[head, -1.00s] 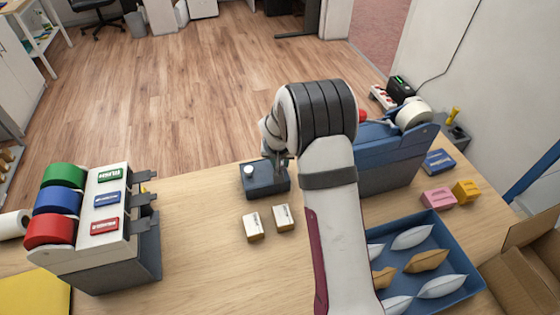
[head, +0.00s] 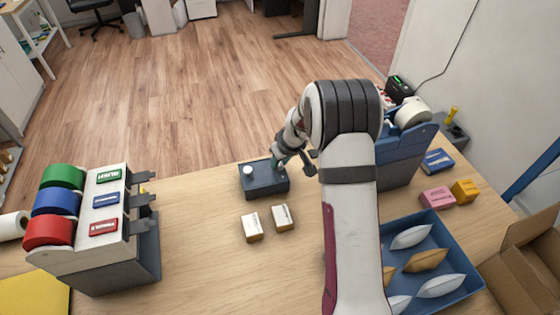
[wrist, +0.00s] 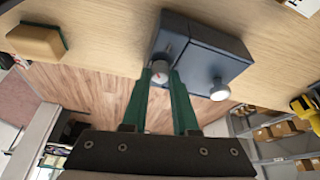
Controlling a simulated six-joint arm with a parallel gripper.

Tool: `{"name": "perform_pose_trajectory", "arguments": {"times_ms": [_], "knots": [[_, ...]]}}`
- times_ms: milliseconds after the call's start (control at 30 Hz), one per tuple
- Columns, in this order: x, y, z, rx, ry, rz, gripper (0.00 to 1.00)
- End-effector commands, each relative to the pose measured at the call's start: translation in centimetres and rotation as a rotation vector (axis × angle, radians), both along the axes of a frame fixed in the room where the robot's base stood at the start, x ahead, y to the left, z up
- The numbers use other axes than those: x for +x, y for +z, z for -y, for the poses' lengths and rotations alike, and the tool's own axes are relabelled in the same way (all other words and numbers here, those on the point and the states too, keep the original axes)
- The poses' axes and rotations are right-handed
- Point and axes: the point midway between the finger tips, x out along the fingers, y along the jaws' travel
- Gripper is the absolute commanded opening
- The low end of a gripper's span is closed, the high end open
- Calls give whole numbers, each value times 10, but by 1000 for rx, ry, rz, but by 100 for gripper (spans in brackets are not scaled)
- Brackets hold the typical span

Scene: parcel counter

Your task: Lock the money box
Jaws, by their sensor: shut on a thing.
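The money box (head: 258,187) is a small dark blue-grey box near the counter's far edge in the head view. In the wrist view the box (wrist: 205,48) fills the upper middle. A pale round knob (head: 248,170) stands on its left part; it also shows in the wrist view (wrist: 219,90). A small grey-white lock knob with a red mark (wrist: 160,68) is at the box's other end. My gripper (wrist: 160,76) has green fingers shut on this lock knob. In the head view my gripper (head: 280,163) is at the box's right end, partly hidden.
Two small cartons (head: 252,228) (head: 283,217) stand in front of the box. A tape dispenser rack (head: 105,235) is at left. A blue tray (head: 455,262) with pouches and a blue dispenser (head: 400,160) are at right. The counter's middle left is clear.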

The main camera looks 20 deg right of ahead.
Motion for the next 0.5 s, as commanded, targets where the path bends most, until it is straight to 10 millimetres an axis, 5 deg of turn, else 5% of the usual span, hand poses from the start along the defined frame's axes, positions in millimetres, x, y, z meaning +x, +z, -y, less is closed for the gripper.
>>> {"name": "perform_pose_trajectory", "arguments": {"times_ms": [500], "knots": [[0, -1, 1, -2, 35, -2, 0]]}}
